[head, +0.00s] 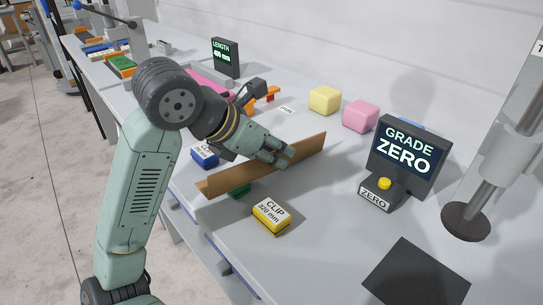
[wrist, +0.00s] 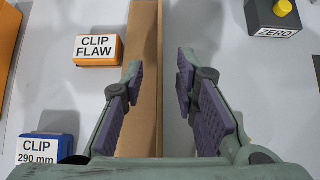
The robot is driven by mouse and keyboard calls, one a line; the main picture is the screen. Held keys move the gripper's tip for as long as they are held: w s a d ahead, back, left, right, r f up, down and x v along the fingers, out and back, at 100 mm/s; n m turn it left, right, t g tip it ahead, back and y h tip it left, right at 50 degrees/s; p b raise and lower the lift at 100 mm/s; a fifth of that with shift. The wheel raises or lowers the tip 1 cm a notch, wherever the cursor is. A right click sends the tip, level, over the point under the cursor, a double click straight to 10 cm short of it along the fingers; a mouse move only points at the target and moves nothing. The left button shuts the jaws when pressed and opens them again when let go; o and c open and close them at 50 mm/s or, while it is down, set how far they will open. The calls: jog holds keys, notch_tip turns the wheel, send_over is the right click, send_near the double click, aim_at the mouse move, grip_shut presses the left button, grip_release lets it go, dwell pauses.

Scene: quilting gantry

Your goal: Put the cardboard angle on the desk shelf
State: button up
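The cardboard angle (head: 235,176) is a long brown L-shaped strip lying on the grey work surface, running from lower left to upper right in the head view. In the wrist view the cardboard angle (wrist: 145,30) runs lengthwise, with a thin upright edge along its right side. My gripper (head: 288,157) is over its middle to far part. In the wrist view my gripper (wrist: 160,72) is open, one finger over the cardboard and the other right of the upright edge. A gap shows between the right finger and that edge. I cannot identify the desk shelf.
A yellow clip box (head: 271,215) and blue clip box (head: 205,155) flank the angle. An orange CLIP FLAW box (wrist: 98,50) lies left of it. The GRADE ZERO display (head: 408,150), yellow cube (head: 324,100), pink cube (head: 360,116) and dark mat (head: 415,275) stand farther right.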

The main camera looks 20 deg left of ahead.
jog(key=shift+w+d+f, duration=0.2)
jog(key=shift+w+f, duration=0.05)
jog(key=shift+f, duration=0.15)
jog(key=shift+c, duration=0.6)
grip_shut()
